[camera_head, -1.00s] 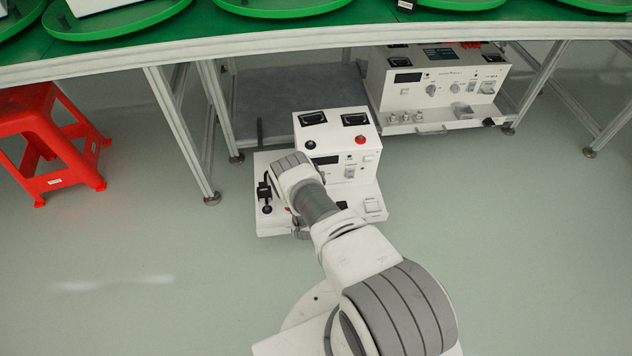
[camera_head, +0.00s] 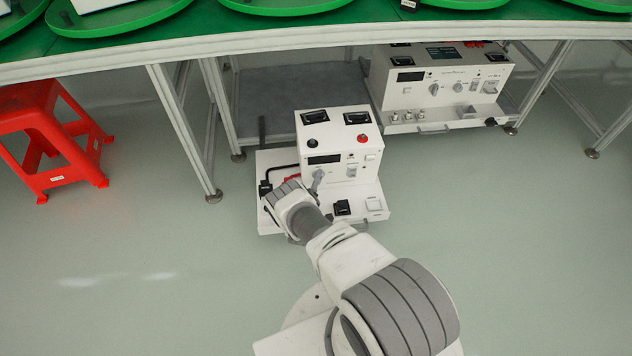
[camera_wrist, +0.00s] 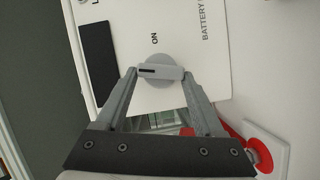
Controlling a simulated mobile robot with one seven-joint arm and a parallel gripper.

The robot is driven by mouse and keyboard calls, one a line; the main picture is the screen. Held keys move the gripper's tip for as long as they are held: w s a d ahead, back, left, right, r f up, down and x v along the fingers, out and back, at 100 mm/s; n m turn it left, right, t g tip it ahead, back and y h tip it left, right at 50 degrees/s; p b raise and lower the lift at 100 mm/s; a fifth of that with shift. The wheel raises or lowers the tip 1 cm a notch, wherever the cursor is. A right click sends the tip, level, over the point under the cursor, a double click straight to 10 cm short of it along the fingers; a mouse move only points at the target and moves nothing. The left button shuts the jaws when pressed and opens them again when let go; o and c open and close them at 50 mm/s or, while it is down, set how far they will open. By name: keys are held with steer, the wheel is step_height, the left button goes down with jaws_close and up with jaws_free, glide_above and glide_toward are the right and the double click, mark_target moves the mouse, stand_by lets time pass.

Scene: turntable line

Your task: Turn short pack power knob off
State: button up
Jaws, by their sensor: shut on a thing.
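The short pack (camera_head: 337,133) is a white box under the table edge, with black and red terminals on its sloped top. Its power knob (camera_wrist: 158,90) is a round grey dial with a raised bar in the wrist view. The bar lies crosswise in that picture, with a dark mark at its left end. The word ON is printed above it. My gripper (camera_wrist: 159,74) is shut on the knob, one finger at each end of the bar. In the head view my wrist (camera_head: 291,205) covers the pack's lower left.
A larger white unit (camera_head: 406,107) stands behind to the right under the green-topped table. A red stool (camera_head: 42,124) is at the left. Table legs flank the pack. A red round part (camera_wrist: 262,153) shows at the wrist view's lower right. The front floor is clear.

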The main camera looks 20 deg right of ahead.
steer(key=o, duration=1.4)
steer(key=shift+s+a, duration=0.1)
